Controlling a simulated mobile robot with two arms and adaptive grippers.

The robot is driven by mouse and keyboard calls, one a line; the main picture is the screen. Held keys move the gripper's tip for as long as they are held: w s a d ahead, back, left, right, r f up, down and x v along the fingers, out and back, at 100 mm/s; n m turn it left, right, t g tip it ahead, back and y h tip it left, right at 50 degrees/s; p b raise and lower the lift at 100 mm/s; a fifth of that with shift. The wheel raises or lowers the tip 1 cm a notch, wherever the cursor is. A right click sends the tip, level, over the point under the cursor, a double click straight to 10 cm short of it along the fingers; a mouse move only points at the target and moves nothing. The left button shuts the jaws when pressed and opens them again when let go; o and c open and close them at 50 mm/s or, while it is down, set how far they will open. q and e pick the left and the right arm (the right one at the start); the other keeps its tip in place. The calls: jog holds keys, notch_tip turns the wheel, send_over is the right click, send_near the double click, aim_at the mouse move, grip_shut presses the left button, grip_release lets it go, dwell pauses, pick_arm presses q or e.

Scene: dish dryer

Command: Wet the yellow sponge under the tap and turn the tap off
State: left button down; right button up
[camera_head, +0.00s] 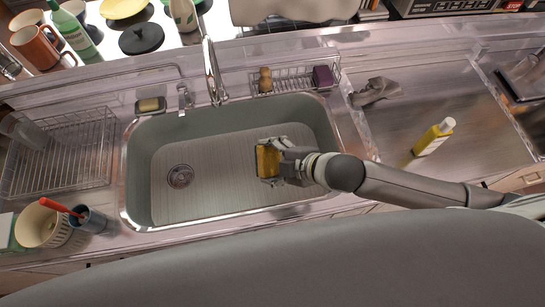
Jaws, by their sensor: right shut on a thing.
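The yellow sponge (267,161) is inside the sink (225,137), right of its middle. My right gripper (270,160) is shut on the sponge, its arm coming in from the right over the sink's edge. The tap (212,72) stands behind the sink, its spout left of and behind the sponge. The tap handle (184,97) is left of the spout. I cannot make out any water running from the tap. My left gripper is not in view.
A soap dish (150,105) and a wire caddy (294,79) sit along the back rim. A wire dish rack (62,152) is left of the sink. A yellow bottle (434,137) and crumpled cloth (376,91) lie on the right. The sink's left half is clear around the drain (180,175).

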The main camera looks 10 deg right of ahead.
jog(key=w+a+f+b, duration=0.2)
jog(key=w+a+b, duration=0.3)
jog(key=w+a, duration=0.4)
jog(key=shift+w+a+f, duration=0.35)
jog(key=shift+w+f, duration=0.05)
jog(key=shift+w, duration=0.1)
dwell(0.3)
